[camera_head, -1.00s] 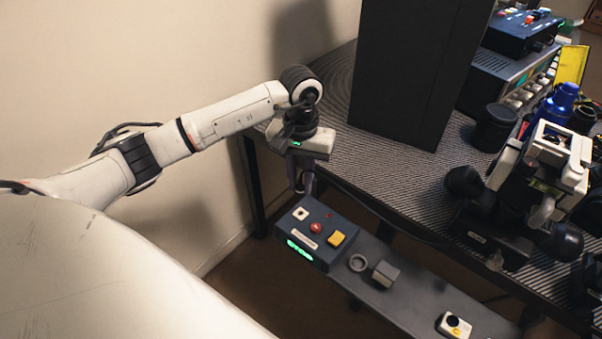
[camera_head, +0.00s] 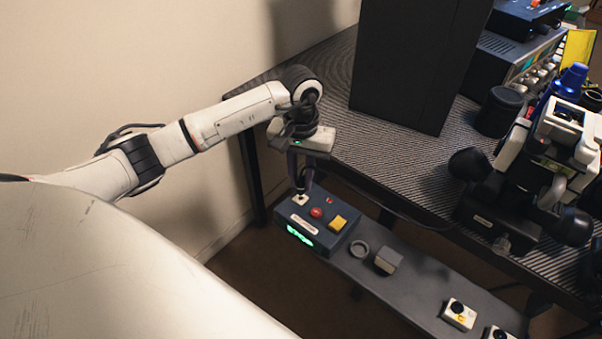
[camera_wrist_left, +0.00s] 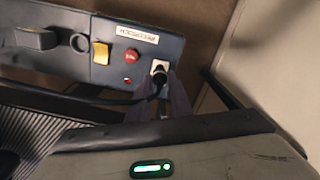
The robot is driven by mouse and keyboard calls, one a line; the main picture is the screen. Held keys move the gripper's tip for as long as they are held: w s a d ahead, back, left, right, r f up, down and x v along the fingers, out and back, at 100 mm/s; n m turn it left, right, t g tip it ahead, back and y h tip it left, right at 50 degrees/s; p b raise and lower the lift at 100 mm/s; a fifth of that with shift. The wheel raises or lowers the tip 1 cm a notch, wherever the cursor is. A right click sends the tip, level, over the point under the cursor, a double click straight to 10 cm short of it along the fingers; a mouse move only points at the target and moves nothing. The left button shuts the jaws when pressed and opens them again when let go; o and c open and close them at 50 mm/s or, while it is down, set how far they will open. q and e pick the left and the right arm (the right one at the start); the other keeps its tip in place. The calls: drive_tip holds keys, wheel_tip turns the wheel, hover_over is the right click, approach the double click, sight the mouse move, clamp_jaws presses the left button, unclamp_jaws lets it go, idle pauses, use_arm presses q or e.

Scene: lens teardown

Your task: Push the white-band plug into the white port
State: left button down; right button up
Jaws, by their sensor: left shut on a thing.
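The white port (camera_head: 299,199) is the white square on top of a blue-grey box (camera_head: 340,226). In the left wrist view the white port (camera_wrist_left: 160,66) shows just beyond my fingers. My left gripper (camera_head: 302,188) points down at the port from above. It is shut on a dark plug (camera_wrist_left: 160,78), whose front end is at the white port. How deep the plug sits is hidden, and I cannot make out its white band. My right gripper is not in view.
A red button (camera_head: 317,212) and a yellow button (camera_head: 338,222) are beside the port. A grey ring (camera_head: 359,249) and grey block (camera_head: 388,260) sit along the narrow shelf (camera_head: 415,285). A tall black panel (camera_head: 405,65) stands on the striped table (camera_head: 380,170).

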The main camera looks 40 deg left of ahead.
use_arm(q)
drive_tip(key=shift+f, duration=0.5)
idle(0.7)
drive_tip(key=shift+b, duration=0.65)
idle(1.1)
drive_tip(key=shift+f+b, duration=0.6)
drive_tip(key=shift+f, duration=0.1)
drive_tip(key=c, duration=1.5)
unclamp_jaws()
drive_tip(key=shift+c, duration=0.2)
